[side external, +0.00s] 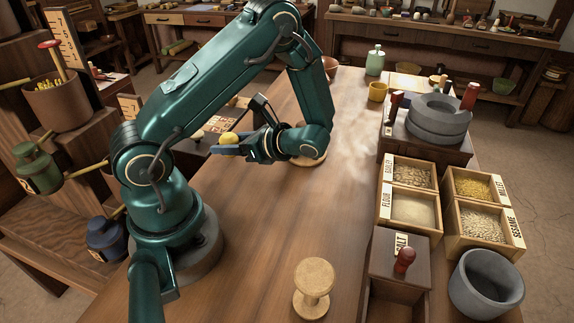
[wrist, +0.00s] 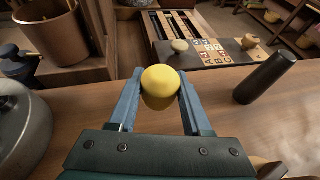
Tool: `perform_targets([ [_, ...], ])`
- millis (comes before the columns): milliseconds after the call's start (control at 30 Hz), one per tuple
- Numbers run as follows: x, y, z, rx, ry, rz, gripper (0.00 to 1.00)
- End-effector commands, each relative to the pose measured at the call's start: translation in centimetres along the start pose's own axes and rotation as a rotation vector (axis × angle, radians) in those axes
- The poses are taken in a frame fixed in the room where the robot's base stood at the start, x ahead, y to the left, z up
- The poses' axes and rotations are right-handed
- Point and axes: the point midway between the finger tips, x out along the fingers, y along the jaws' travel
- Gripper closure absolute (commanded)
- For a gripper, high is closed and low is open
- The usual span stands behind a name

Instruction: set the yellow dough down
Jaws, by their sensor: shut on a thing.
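The yellow dough (wrist: 160,82) is a smooth round ball held between the two blue fingers of my gripper (wrist: 160,95) in the wrist view. In the side external view the dough (side external: 229,138) shows at the tips of my gripper (side external: 228,147), to the left of the wrist. My gripper is shut on it and points toward the table's left edge. The dough appears to be above the wooden table (side external: 262,230), near that edge; its exact height is hard to tell.
A wooden spool-shaped piece (side external: 314,287) stands at the table's front. Grain boxes (side external: 437,237), a stone quern (side external: 438,120) and a grey mortar (side external: 486,285) line the right side. The table's middle is clear.

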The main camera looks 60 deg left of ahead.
Motion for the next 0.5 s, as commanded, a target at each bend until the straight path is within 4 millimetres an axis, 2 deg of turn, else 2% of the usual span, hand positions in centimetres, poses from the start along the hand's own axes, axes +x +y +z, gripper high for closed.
perform_targets([
  [300,1.3,0.0,-3.1,0.004,0.0,0.0,1.0],
  [500,1.4,0.0,-3.5,0.001,0.001,-0.001,1.0],
])
